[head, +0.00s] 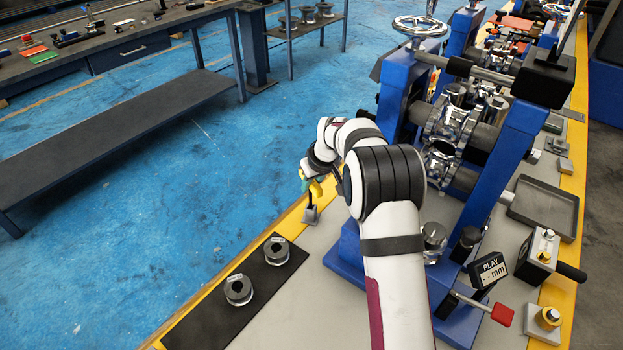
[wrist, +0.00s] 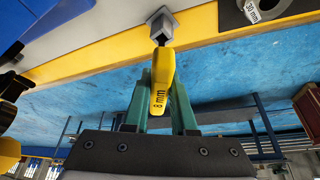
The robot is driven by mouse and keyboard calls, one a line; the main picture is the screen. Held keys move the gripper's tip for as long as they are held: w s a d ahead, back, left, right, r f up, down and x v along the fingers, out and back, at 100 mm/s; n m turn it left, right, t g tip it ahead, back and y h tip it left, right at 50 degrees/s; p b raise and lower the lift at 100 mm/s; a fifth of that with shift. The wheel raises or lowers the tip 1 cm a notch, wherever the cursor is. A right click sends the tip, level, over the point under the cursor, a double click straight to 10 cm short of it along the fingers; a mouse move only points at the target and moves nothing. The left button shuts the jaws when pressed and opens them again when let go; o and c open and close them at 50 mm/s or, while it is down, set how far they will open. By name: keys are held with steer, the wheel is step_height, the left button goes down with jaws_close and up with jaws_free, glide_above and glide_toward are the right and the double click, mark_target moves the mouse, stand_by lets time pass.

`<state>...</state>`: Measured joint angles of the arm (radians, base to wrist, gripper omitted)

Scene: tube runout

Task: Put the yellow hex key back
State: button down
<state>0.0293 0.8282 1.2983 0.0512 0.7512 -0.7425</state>
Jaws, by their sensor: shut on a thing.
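The yellow hex key (wrist: 160,80), marked 8 mm on its handle, is held between the green fingers of my gripper (wrist: 158,108). In the head view the key (head: 316,189) shows as a small yellow patch at my gripper (head: 309,182), partly hidden by the arm. A small grey block (head: 311,215) stands just below it, at the bench's left edge. In the wrist view the key's short dark shaft points at this block (wrist: 161,20) and meets it in the picture. I cannot tell whether the tip is inside the block or just above it.
The blue roll machine (head: 512,165) stands close to the right of my arm. A dark mat (head: 215,317) with two grey ring gauges lies nearer along the bench edge. A PLAY mm display (head: 488,270) and an empty tray (head: 543,207) are farther right.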

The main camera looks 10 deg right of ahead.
steer(key=shift+f, duration=0.4)
steer(key=c, duration=0.7)
jaws_free()
steer(key=shift+o, duration=0.5)
steer(key=o, duration=0.6)
steer(key=shift+v, duration=5)
